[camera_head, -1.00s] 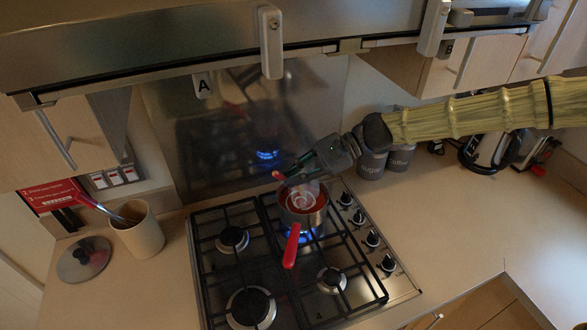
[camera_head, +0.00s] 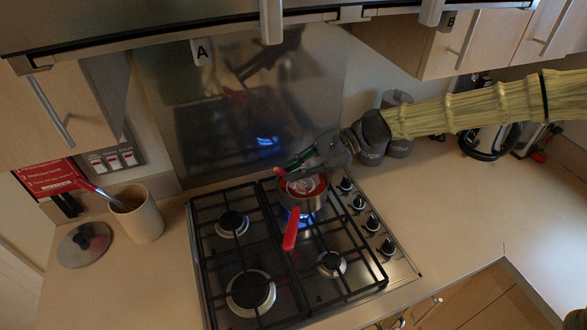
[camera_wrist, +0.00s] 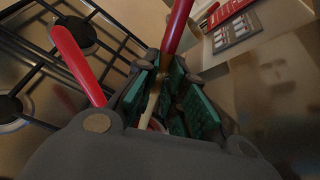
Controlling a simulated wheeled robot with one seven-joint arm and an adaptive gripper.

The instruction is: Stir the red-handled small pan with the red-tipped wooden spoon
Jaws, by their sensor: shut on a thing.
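The small pan (camera_head: 311,204) with its red handle (camera_head: 291,230) sits on the back right burner over a blue flame. Red liquid with a pale swirl shows inside it. My gripper (camera_head: 303,168) is directly above the pan's far rim. It is shut on the wooden spoon, whose red end (camera_head: 279,171) sticks out to the left. In the wrist view the spoon's red end (camera_wrist: 177,28) points up and its pale wooden shaft (camera_wrist: 153,98) passes between the green finger pads. The spoon's lower end is hidden. The pan's red handle (camera_wrist: 78,62) also shows there.
The hob (camera_head: 290,290) has several burners and black grates. A beige pot (camera_head: 140,217) with a red-handled utensil and a glass lid (camera_head: 84,243) stand at the left. Canisters (camera_head: 398,146) stand behind my arm.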

